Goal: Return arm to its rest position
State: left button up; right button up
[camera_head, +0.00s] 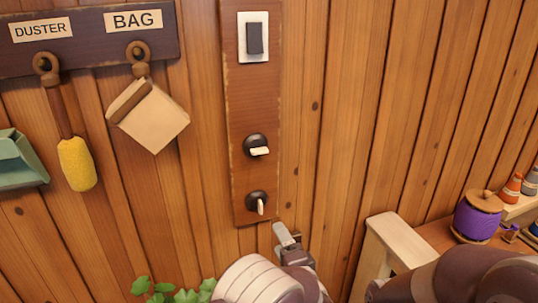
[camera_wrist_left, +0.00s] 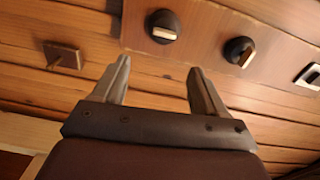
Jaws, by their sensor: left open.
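My left gripper (camera_head: 280,230) is just below the lower end of the wooden switch panel (camera_head: 239,100) in the head view, with its arm coming up from the bottom. In the left wrist view its two grey fingers (camera_wrist_left: 158,68) are spread apart with nothing between them. The lower black knob (camera_head: 256,203) has its pale bar upright; it also shows in the wrist view (camera_wrist_left: 163,26), beyond the fingertips and apart from them. The upper knob (camera_head: 256,146) has its pale bar roughly level. My right gripper is not in view.
A dark rocker switch (camera_head: 255,38) tops the panel. A duster (camera_head: 76,160) and a paper bag (camera_head: 150,118) hang at left; a green dustpan (camera_head: 18,162) is at the edge. A plant (camera_head: 172,293) is below. A small plate (camera_wrist_left: 64,55) is on the wall.

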pick_arm(q)
jog(key=s+d+f+n+g+h, duration=0.1)
jog(key=d+f+g+h, duration=0.1)
jog(key=d+f+h, duration=0.15)
jog(key=s+d+f+n+g+h, duration=0.1)
jog(key=s+d+f+g+h, duration=0.15)
jog(key=f, duration=0.25)
jog(key=s+a+f+n+g+h, duration=0.2)
jog(key=s+a+f+n+g, duration=0.1)
jog(key=s+g, duration=0.1)
jog(key=s+a+r+n+g+y, duration=0.1)
jog(key=s+a+r+n+g, duration=0.2)
jog(key=s+a, duration=0.6)
jog(key=s+a+r+n+g+y, duration=0.1)
jog(key=s+a+r+n+g, duration=0.3)
jog(key=s+a, duration=0.5)
jog(key=a+n, duration=0.1)
jog(key=a, duration=0.7)
jog(key=shift+r+n+y, duration=0.3)
jog(key=shift+y, duration=0.1)
jog(key=shift+s, duration=0.1)
